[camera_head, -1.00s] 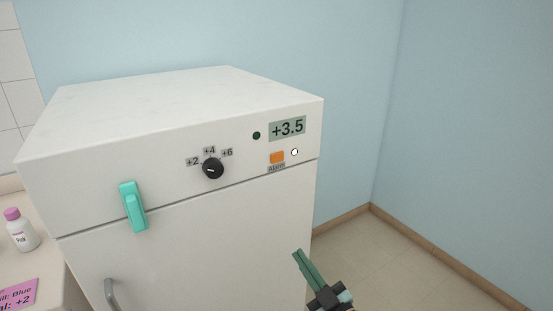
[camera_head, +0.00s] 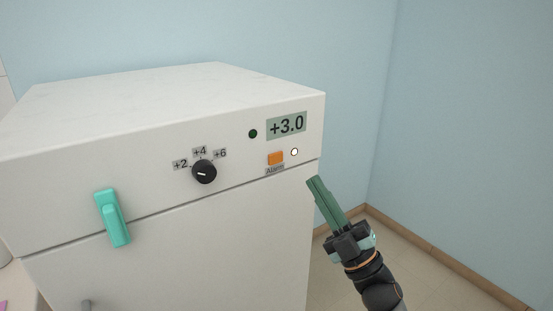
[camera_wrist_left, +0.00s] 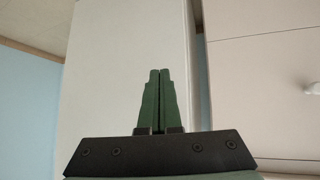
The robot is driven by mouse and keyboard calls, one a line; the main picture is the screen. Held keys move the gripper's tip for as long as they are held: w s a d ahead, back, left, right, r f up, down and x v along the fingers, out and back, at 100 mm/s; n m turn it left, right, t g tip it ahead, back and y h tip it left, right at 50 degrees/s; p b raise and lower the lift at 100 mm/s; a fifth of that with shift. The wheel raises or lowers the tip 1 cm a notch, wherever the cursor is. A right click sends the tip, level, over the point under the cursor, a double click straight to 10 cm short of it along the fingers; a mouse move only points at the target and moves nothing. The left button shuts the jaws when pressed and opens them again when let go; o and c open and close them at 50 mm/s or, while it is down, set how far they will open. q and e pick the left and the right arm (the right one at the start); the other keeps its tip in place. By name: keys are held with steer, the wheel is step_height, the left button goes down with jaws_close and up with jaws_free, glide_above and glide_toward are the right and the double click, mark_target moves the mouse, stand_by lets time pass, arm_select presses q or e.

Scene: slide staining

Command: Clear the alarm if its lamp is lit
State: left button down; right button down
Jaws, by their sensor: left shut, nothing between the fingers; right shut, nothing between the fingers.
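The white fridge (camera_head: 170,245) has a control panel along its upper front. An orange button (camera_head: 275,158) labelled "Alarm" is on the right of the panel. A small round white lamp (camera_head: 294,152) is just right of it; I cannot tell surely whether it is lit. A dark green lamp (camera_head: 253,134) is left of the display (camera_head: 286,125), which reads +3.0. My right gripper (camera_head: 315,181) is shut and empty, below and right of the button and apart from it in the picture. My left gripper (camera_wrist_left: 160,73) is shut and empty in the left wrist view.
A black dial (camera_head: 204,171) marked +2, +4, +6 is mid-panel, its white mark pointing left. A teal latch (camera_head: 113,217) is on the fridge's left front. The floor (camera_head: 355,255) right of the fridge is open, up to the blue wall (camera_head: 460,130).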

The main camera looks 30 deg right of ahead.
mark_target(276, 158)
steer(key=shift+w+a+b, duration=0.15)
steer(key=shift+w+b, duration=0.2)
steer(key=shift+w, duration=1.8)
steer(key=shift+w+a+b, duration=0.15)
steer(key=shift+w+b, duration=0.2)
steer(key=shift+w, duration=1.8)
steer(key=shift+w, duration=0.15)
steer(key=shift+w, duration=0.3)
steer(key=shift+w, duration=0.3)
steer(key=shift+s, duration=0.75)
